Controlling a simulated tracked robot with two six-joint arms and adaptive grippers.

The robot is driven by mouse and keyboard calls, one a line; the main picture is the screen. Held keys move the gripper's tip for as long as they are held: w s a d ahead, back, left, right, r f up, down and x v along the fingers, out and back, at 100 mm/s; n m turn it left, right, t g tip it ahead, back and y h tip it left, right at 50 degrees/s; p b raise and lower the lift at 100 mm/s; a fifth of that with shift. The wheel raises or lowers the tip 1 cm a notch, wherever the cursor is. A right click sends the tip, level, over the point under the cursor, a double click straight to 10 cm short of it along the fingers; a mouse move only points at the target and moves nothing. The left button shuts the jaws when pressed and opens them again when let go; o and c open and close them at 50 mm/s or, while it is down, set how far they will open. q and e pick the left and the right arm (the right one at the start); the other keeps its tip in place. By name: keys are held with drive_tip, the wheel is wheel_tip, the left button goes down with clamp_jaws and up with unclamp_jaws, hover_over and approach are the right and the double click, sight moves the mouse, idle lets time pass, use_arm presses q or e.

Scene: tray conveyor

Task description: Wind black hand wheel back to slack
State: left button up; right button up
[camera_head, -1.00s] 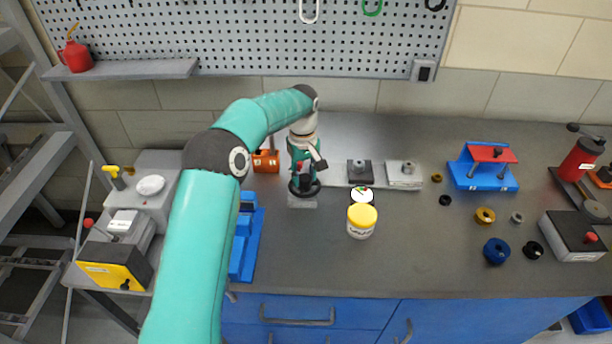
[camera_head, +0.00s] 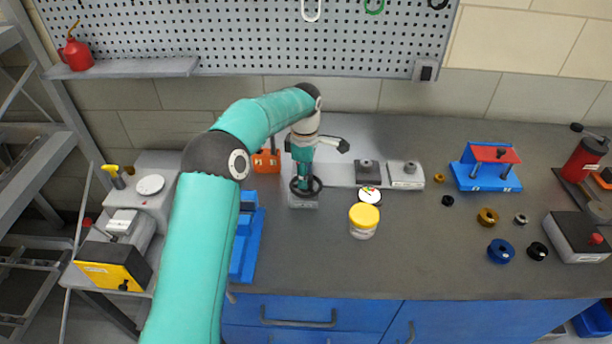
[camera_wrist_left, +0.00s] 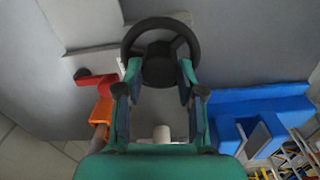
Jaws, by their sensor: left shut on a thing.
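The black hand wheel (camera_head: 315,192) lies flat on a small grey base (camera_head: 304,203) at the back middle of the bench. My left gripper (camera_head: 304,183) comes down on it from above. In the left wrist view the wheel (camera_wrist_left: 160,22) shows its rim, spokes and round hub. The two fingers of my left gripper (camera_wrist_left: 160,78) stand on either side of the hub, shut on it. A small round white dial (camera_head: 369,194) lies to the right of the wheel; its reading is too small to tell. My right gripper is not in view.
A yellow-lidded jar (camera_head: 364,218) stands in front of the dial. A blue fixture (camera_head: 246,245) and an orange block (camera_head: 266,160) are left of the wheel. Grey blocks (camera_head: 406,174) sit to its right. The front middle of the bench is clear.

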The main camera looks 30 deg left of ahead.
use_arm(q)
drive_tip(key=shift+w+d+r+n, duration=0.15)
drive_tip(key=shift+w+d+n, duration=0.05)
drive_tip(key=shift+n, duration=0.9)
drive_tip(key=o, duration=1.1)
drive_tip(key=shift+w, duration=0.1)
drive_tip(key=shift+o, duration=0.2)
wheel_tip(320, 180, up, 12)
drive_tip(key=shift+s, duration=0.2)
drive_tip(key=shift+f, duration=0.2)
